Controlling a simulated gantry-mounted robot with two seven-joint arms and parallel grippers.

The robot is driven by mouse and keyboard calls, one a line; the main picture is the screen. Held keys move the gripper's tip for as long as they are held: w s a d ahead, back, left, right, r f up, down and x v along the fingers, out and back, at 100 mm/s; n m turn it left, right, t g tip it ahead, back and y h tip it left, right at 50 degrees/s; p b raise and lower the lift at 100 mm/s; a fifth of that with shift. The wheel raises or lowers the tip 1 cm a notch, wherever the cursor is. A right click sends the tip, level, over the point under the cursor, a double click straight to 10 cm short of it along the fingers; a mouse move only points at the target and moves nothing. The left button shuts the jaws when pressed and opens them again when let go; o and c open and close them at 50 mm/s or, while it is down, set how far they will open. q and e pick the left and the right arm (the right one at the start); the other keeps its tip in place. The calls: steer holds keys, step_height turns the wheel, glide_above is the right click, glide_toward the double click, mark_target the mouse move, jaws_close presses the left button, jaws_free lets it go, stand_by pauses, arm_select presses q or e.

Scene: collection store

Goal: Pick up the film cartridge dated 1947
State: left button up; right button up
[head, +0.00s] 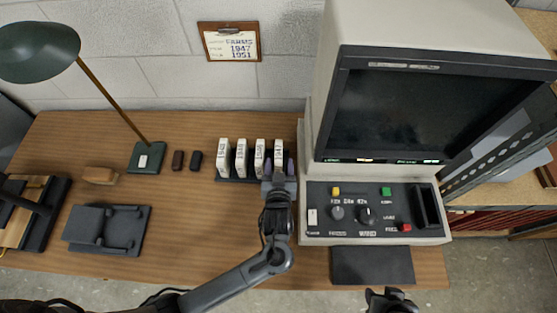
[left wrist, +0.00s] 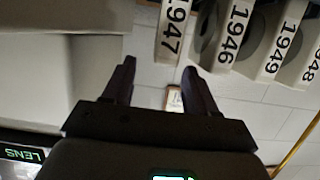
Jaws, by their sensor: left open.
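The 1947 film cartridge (head: 278,149) is white and stands upright at the right end of a dark rack (head: 231,181). In the left wrist view the cartridge (left wrist: 174,28) shows its number. My left gripper (head: 278,168) is open and empty at its near side, with one finger to each side in the head view. In the left wrist view the cartridge lies beyond the fingertips (left wrist: 158,66), closer to the right-hand finger. The gripper hides its lower part. My right gripper (head: 390,300) shows only partly at the bottom edge; its jaws are unclear.
Cartridges 1946 (head: 259,153), 1949 (head: 241,155) and 1948 (head: 223,155) stand close to the left. The film reader (head: 320,225) stands just right. A clipboard (head: 230,41) on the wall reads 1947 and 1951. A green lamp (head: 146,158) stands left.

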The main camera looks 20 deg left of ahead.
mark_target(279, 156)
arm_select(q)
steer(key=shift+b+x, duration=0.7)
steer(key=shift+x, duration=2.45)
steer(key=shift+s+a, duration=0.1)
steer(key=shift+a, duration=0.05)
jaws_close()
